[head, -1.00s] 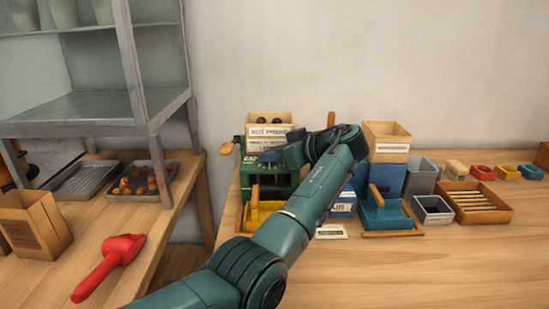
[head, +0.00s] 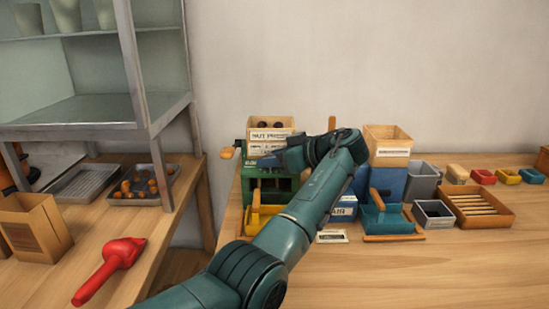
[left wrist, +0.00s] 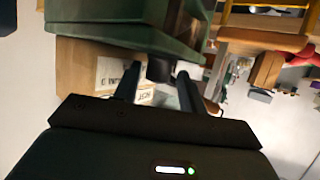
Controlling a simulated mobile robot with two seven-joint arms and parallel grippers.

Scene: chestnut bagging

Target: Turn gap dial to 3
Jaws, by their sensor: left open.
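The nut press (head: 283,184) is a green machine with a wooden hopper (head: 268,121) on top, labelled "NUT PRESS", at the back of the right table. My left gripper (head: 268,161) is at the press front, just under the hopper, and partly covers the panel there. In the left wrist view the picture is turned over: the green body (left wrist: 125,30) is at the top and the labelled wood below. The left gripper (left wrist: 159,88) is open, with a dark knob (left wrist: 161,69), seemingly the gap dial, between or just beyond its fingertips. The dial's numbers cannot be read.
A wooden side handle (head: 228,153) sticks out left of the press. A yellow tray piece (head: 262,219) lies in front. A blue machine with a wooden hopper (head: 388,148) stands to the right. A red scoop (head: 112,269) lies on the left table. The right table's front is clear.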

